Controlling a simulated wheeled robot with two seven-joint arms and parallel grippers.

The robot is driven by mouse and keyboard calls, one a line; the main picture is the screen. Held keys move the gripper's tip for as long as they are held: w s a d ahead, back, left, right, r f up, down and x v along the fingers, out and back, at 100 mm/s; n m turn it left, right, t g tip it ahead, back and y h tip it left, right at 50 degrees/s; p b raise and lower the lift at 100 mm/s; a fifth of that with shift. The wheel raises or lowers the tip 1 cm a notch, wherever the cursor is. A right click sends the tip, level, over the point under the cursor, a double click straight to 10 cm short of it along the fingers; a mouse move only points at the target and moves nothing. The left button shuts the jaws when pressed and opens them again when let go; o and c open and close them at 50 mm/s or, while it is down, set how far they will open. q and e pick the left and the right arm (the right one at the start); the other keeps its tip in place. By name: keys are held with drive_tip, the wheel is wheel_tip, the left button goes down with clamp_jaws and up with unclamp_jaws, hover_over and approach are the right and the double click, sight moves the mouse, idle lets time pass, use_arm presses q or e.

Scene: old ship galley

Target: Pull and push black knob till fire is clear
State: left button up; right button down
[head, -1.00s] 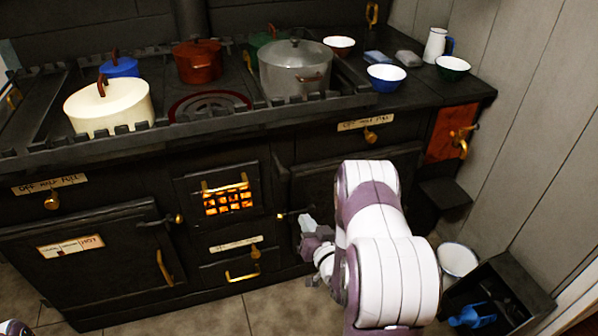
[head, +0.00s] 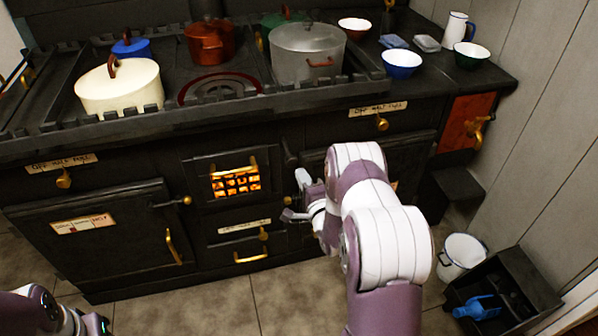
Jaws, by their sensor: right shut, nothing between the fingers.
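The fire (head: 235,184) glows orange behind a grate in the small firebox door at the middle of the black stove. Below it is a drawer with a brass handle (head: 250,258) and a small brass knob (head: 263,235). A dark fitting (head: 289,158) stands right of the firebox; I cannot tell whether it is the black knob. My right gripper (head: 294,197) is shut and empty, in front of the stove just right of the firebox, and hides the stove behind it. My left arm shows at the lower left; its fingers are not visible.
Pots, including a cream one (head: 119,88) and a grey one (head: 307,55), stand on the stove top. Bowls and a white jug (head: 458,31) stand at its right. A white bucket (head: 461,257) and a dark bin with a blue scoop (head: 477,308) are on the floor at right.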

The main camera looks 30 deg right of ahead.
sight(293, 156)
drive_tip(key=shift+w+d, duration=0.2)
drive_tip(key=shift+w, duration=1.3)
drive_tip(key=w+b, duration=0.1)
drive_tip(key=w, duration=0.1)
drive_tip(key=w+d+b, duration=0.1)
drive_tip(key=w, duration=0.1)
drive_tip(key=w+b, duration=0.2)
drive_tip(key=shift+w+d+f, duration=0.2)
drive_tip(key=shift+d, duration=0.05)
drive_tip(key=shift+w+d+r, duration=0.15)
drive_tip(key=shift+w+r, duration=0.15)
drive_tip(key=shift+r, duration=0.25)
